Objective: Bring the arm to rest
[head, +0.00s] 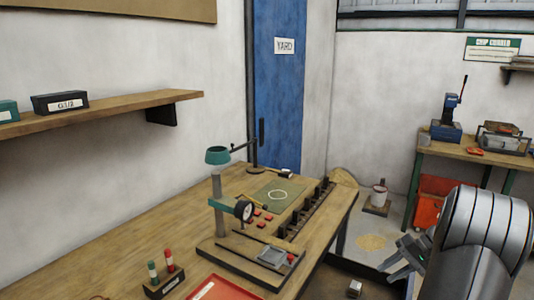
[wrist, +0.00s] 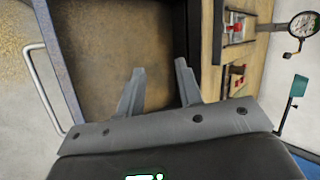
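My gripper (head: 405,255) is at the lower right in the head view, off the right end of the wooden bench (head: 110,262). In the wrist view my gripper (wrist: 160,82) shows two grey fingers spread apart with nothing between them. Beyond the fingers is a dark-framed brown surface with a metal handle at its left side. My arm (head: 475,245) is folded at the right edge of the head view.
The bench carries a gauge stand (head: 218,195), a red tray (head: 220,288), a green mat (head: 275,194) and a block with red and green pieces (head: 163,275). A second table (head: 465,150) stands at the back right. A blue door (head: 278,90) is behind.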

